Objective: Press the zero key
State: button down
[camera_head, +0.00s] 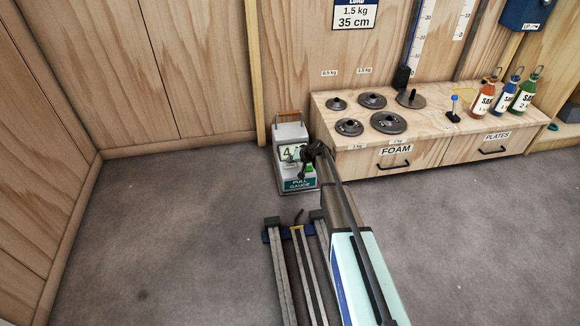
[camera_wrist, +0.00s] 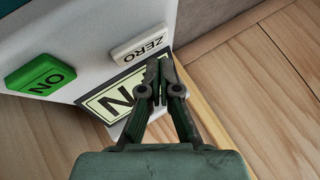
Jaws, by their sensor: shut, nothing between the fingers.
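The pull gauge (camera_head: 299,184) is a grey box on the floor by the back wall, with a display partly hidden by my arm. In the wrist view, the white ZERO key (camera_wrist: 140,49) sits on the gauge's light face beside the green ON key (camera_wrist: 38,75). The display (camera_wrist: 113,101) shows a large dark letter on a pale ground. My gripper (camera_wrist: 160,66) is shut and empty. In the wrist picture its fingertips lie just below and right of the ZERO key, over the display's edge. Whether they touch the face I cannot tell. In the head view my gripper (camera_head: 305,168) is in front of the gauge.
A wooden drawer bench (camera_head: 440,125) with weight plates (camera_head: 389,122) stands right of the gauge. Bottles (camera_head: 502,92) stand at its right end. A rail frame (camera_head: 296,270) lies on the floor in front of the gauge. The carpet at left is clear.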

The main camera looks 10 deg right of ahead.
aim_at(291, 166)
jog(key=shift+f, duration=0.1)
dwell(0.6)
jog(key=shift+f, duration=0.35)
jog(key=shift+f+b, duration=0.35)
jog(key=shift+b, duration=0.05)
dwell(0.6)
jog(key=shift+r, duration=0.1)
jog(key=shift+r+p, duration=0.35)
jog(key=shift+r, duration=0.35)
jog(key=shift+r, duration=0.15)
jog(key=shift+r+p, duration=1.2)
jog(key=shift+r, duration=1.15)
